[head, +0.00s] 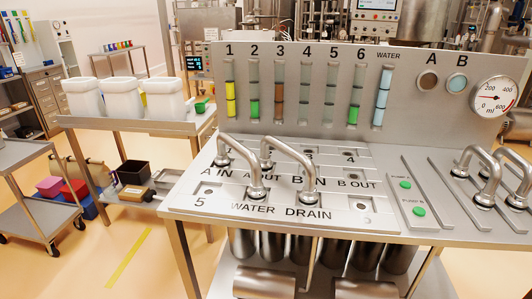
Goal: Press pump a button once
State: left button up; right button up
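Two green round buttons sit on a small plate on the right of the steel worktop. The upper one, the pump A button (405,184), has a small label above it that seems to read PUMP A. The lower one, the pump B button (419,211), has a similar label above it. Nothing covers either button. Neither of my grippers is in view.
Two U-shaped pipes (290,152) rise from the worktop (336,216); more metal pipes (484,172) stand right of the buttons. Behind is an upright panel (333,65) with numbered coloured tubes and a gauge (494,97). White containers (120,97) stand on a left table.

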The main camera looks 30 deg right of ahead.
aim_at(407, 185)
jog(key=z, duration=2.2)
